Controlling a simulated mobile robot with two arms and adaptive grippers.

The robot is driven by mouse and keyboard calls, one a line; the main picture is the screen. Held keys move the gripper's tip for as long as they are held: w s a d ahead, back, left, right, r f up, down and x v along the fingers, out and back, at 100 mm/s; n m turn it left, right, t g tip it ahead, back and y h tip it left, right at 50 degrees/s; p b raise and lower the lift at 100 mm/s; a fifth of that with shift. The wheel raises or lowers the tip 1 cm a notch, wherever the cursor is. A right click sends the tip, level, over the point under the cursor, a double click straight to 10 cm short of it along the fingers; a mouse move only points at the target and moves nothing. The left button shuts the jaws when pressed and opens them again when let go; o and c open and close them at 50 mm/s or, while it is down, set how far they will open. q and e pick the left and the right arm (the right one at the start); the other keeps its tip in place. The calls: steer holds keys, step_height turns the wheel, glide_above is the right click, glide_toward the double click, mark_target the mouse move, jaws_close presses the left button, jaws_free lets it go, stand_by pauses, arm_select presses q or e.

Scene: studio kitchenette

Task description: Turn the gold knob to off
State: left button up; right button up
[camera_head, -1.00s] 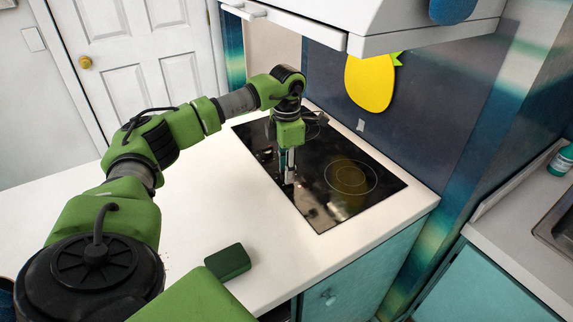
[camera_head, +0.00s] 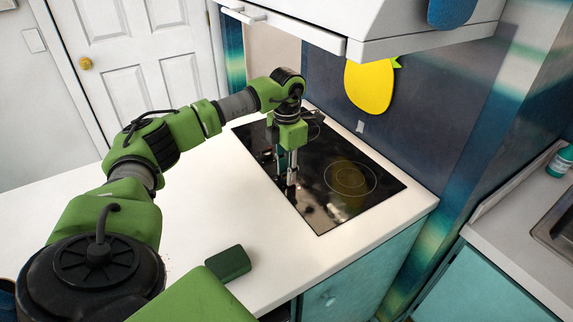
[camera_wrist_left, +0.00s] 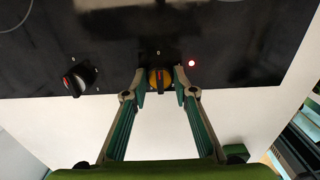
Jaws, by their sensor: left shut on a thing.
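The gold knob (camera_wrist_left: 160,74) is at the front edge of the black cooktop, below a small 0 mark in the left wrist view. A narrow reddish ridge on it looks about upright in that view, roughly in line with the mark. My left gripper (camera_wrist_left: 160,84) is shut on the gold knob, one finger at each side. In the head view my left gripper (camera_head: 288,178) points down at the cooktop (camera_head: 325,208), and its fingers hide the knob. A small red light (camera_wrist_left: 192,63) glows just right of the knob. My right gripper is not in view.
A second knob (camera_wrist_left: 77,81), black and silver with a red mark, sits left of the gold one. A dark green block (camera_head: 228,262) lies on the white counter (camera_head: 205,215). A white range hood (camera_head: 400,25) hangs above the cooktop. The counter left of the cooktop is clear.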

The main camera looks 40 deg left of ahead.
arm_select(q)
steer(key=o, duration=1.1)
steer(key=shift+w+r, duration=0.1)
step_height(320, 180, up, 8)
steer(key=shift+f, duration=0.25)
